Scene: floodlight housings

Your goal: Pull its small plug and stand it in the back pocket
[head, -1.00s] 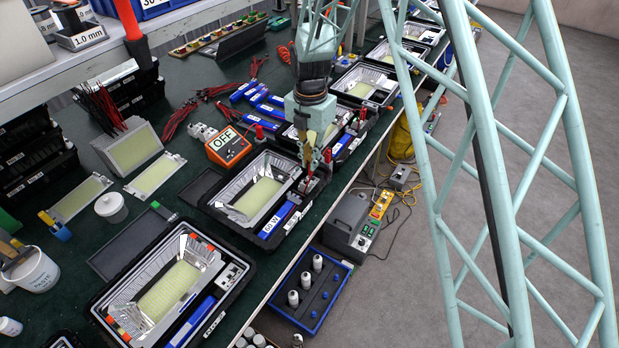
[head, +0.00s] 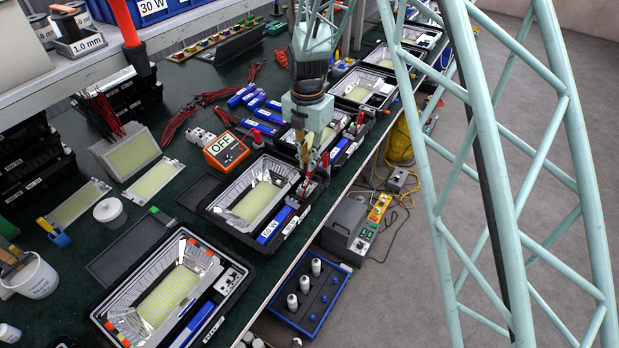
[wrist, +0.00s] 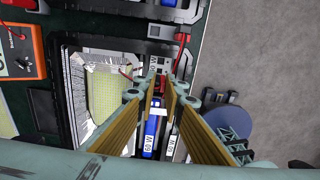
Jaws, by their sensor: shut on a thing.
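The floodlight housing (head: 212,212) is a black, open case with a silver reflector and a yellow LED panel (head: 257,200). A blue driver labelled 60 W (head: 273,225) lies along its right side and also shows in the wrist view (wrist: 151,127). My gripper (head: 309,176) points down at the housing's far right corner. In the wrist view its long tan fingers converge on a small red plug (wrist: 160,84) just beyond the blue driver. The jaws are shut on it. The fingers hide most of the plug and the pocket around it, so its seating cannot be told.
A similar housing (head: 100,312) stands nearer, and more line the bench beyond. An orange meter reading OFF (head: 226,150) sits to the left. The bench edge runs close on the right. A blue tray of bottles (head: 308,292) is below, beside the bench.

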